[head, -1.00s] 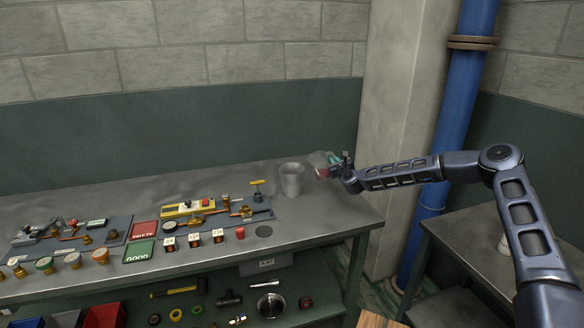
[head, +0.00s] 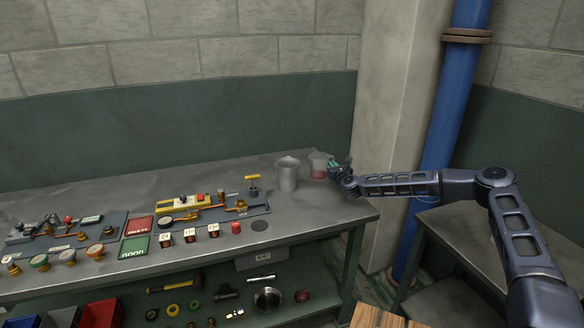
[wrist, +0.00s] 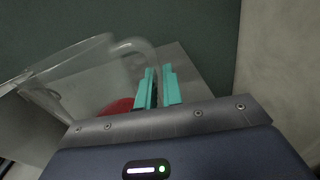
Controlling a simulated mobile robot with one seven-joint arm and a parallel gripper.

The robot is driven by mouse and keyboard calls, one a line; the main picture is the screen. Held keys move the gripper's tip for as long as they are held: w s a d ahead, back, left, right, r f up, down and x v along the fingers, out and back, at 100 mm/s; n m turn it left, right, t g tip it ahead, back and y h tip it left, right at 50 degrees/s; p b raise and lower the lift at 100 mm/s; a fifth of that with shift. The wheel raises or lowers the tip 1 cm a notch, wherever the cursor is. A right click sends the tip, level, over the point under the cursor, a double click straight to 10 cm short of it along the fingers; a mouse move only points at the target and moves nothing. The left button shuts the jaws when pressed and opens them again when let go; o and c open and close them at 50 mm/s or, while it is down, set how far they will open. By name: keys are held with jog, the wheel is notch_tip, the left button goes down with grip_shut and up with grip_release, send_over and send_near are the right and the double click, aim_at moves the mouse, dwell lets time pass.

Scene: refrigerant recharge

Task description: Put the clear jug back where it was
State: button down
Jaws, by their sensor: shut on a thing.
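The clear jug (head: 319,160) with red liquid low inside stands roughly upright near the bench's far right end, just right of the grey metal cup (head: 288,174). My gripper (head: 334,163) is at the jug's right side, with its teal fingers shut on the jug's handle. In the wrist view the clear jug (wrist: 80,75) fills the left, with its red contents partly hidden behind my gripper (wrist: 158,88). Whether the jug's base touches the bench top is not clear.
The metal bench (head: 190,259) has bare surface in front of the jug and cup. A valve assembly (head: 215,207) is further left. A concrete pillar (head: 385,130) and blue pipe (head: 447,110) rise to the right.

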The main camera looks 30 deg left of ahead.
jog(key=s+d+r, duration=0.5)
jog(key=r, duration=0.3)
jog(key=s+d+r, duration=0.5)
jog(key=r, duration=0.3)
jog(key=f, duration=1.9)
jog(key=shift+s, duration=0.2)
jog(key=shift+f, duration=0.2)
jog(key=c, duration=1.5)
grip_release()
jog(key=shift+c, duration=0.2)
jog(key=shift+r, duration=0.15)
jog(key=v, duration=1.2)
jog(key=shift+w+d, duration=0.15)
jog(key=shift+d, duration=0.05)
